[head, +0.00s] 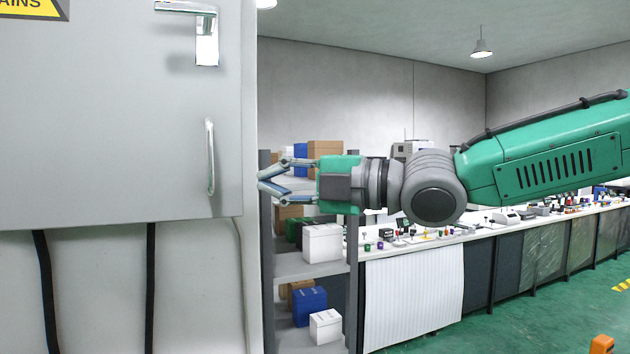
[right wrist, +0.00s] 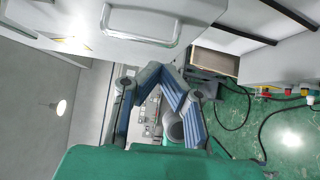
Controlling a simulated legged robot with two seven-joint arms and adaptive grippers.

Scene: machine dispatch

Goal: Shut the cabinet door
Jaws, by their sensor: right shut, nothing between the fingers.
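The grey cabinet door (head: 110,120) fills the left of the head view, with a vertical bar handle (head: 210,157) and a silver latch lever (head: 206,40) near its right edge. It looks roughly flush with the cabinet, but I cannot tell if it is fully closed. My right gripper (head: 262,182) is shut and empty, pointing left just beside the cabinet's right edge, at handle height. I cannot tell whether it touches the cabinet. The right wrist view shows a pale panel with a bar handle (right wrist: 142,38) above the fingers. My left gripper is not in view.
A shelf rack (head: 310,268) with boxes stands behind my right gripper. A long workbench (head: 415,240) with small items runs along the back wall to the right. Dark cables (head: 150,285) hang below the door.

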